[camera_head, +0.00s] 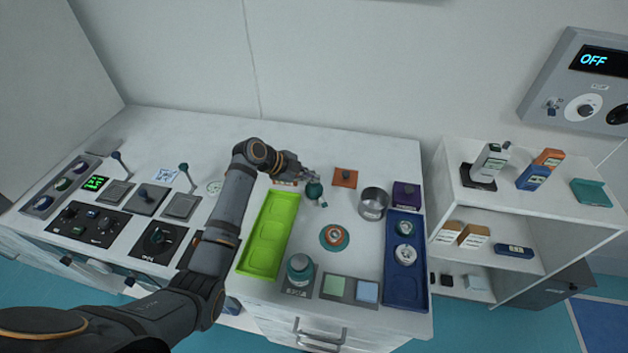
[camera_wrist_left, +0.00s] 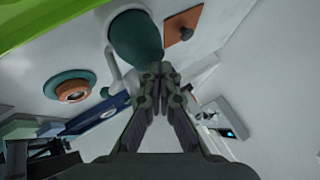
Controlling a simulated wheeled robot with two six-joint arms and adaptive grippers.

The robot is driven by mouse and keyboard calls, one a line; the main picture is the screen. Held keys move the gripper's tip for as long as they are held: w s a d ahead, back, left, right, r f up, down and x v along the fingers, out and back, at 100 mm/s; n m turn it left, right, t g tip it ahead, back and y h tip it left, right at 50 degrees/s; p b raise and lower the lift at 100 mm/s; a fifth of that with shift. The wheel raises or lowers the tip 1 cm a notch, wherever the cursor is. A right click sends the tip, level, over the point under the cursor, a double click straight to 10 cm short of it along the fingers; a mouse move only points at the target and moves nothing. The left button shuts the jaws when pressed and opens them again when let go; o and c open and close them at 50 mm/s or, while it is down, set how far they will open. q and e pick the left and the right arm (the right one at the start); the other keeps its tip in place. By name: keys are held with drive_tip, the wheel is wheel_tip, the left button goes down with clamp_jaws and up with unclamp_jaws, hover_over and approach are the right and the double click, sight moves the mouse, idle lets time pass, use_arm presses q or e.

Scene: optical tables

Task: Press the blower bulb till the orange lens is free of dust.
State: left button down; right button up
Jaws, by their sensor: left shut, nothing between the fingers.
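The blower bulb (camera_head: 314,190) is dark green with a pale nozzle and stands on the table to the right of the green tray. In the left wrist view the bulb (camera_wrist_left: 135,38) shows large, just beyond my fingertips. My left gripper (camera_head: 311,175) is at the bulb's upper side; its fingers (camera_wrist_left: 157,70) are shut with nothing between them. Whether the fingertips touch the bulb I cannot tell. The orange lens (camera_head: 334,236) sits on a round teal holder in front of the bulb; it also shows in the left wrist view (camera_wrist_left: 72,92). Dust on it is too small to make out. My right gripper is not in view.
A bright green tray (camera_head: 247,266) lies left of the bulb, a blue tray (camera_head: 391,286) right. Control panels (camera_head: 90,222) fill the left side.

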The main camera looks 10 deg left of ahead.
use_arm(q)
drive_tip(key=shift+r+p, duration=0.4)
drive_tip(key=shift+r, duration=0.35)
drive_tip(key=shift+r, duration=0.1)
wheel_tip(320, 180, up, 5)
drive_tip(key=p, duration=0.3)
drive_tip(key=shift+p, duration=0.35)
